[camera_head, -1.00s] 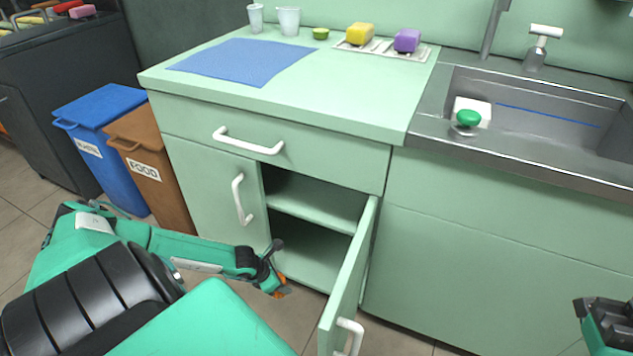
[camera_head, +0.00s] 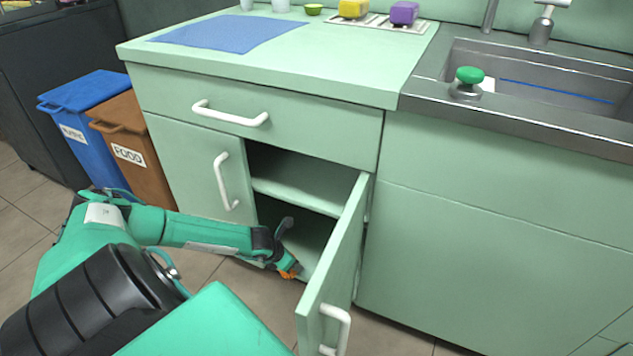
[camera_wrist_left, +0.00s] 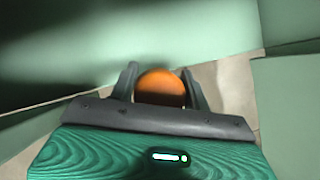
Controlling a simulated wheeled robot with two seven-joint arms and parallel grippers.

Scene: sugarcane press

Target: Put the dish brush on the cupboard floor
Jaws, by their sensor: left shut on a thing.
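My left gripper (camera_head: 286,262) is in the opening of the lower cupboard, between the left door and the open right door (camera_head: 335,260). It is shut on an orange, round-topped thing, seemingly the dish brush (camera_head: 291,273). In the left wrist view the orange round part (camera_wrist_left: 160,87) sits between the two dark fingers; its lower part is hidden. The cupboard floor (camera_head: 312,238) shows behind the gripper, below a shelf (camera_head: 300,193). I cannot tell whether the brush touches the floor. My right gripper is out of view.
The open door stands close to the right of my left gripper. The closed left door (camera_head: 195,165) has a white handle. Blue (camera_head: 85,110) and brown (camera_head: 130,140) bins stand left. The visible cupboard floor looks bare.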

